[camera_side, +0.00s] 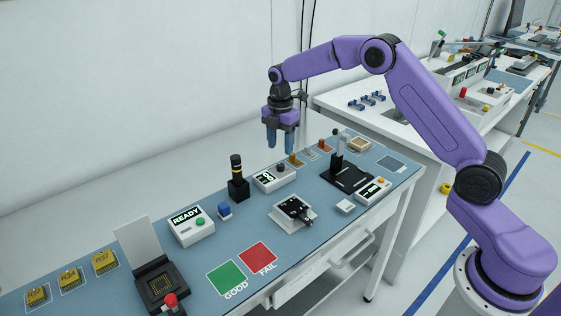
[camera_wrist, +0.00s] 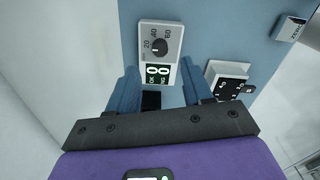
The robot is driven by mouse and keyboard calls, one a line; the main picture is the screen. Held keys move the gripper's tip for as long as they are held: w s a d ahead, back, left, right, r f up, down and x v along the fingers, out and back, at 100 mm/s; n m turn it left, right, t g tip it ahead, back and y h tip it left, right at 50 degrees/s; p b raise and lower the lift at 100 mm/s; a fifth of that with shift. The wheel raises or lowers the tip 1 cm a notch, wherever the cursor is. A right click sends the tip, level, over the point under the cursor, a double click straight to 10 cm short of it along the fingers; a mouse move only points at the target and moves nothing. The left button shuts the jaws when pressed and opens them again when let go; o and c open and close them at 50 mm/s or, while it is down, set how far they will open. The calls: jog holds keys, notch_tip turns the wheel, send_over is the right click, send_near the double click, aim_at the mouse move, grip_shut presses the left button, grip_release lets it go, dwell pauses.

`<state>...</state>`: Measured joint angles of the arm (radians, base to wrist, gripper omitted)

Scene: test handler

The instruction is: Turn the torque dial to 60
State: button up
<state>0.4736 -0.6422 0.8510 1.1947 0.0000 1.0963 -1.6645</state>
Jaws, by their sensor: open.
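The torque dial is a dark round knob (camera_wrist: 159,47) on a white box (camera_wrist: 172,30), with the marks 20, 40 and 60 around it in the wrist view. A small light mark shows on the knob, but I cannot tell exactly where it points. The box has a lit display (camera_wrist: 158,74) with zeros. In the side view the box (camera_side: 268,182) sits on the blue mat with the knob (camera_side: 280,168) on top. My gripper (camera_side: 281,150) is open and empty, fingers pointing down, above the box and apart from it. Its blue fingers (camera_wrist: 159,68) show in the wrist view.
A black post with a yellow band (camera_side: 238,178) stands left of the box. A silver fixture (camera_side: 294,211) is in front, and a black stand (camera_side: 348,175) is to the right. Small parts lie behind.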

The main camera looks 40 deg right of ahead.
aim_at(280, 164)
notch_tip(280, 164, down, 7)
jog(key=shift+r, duration=0.15)
grip_shut()
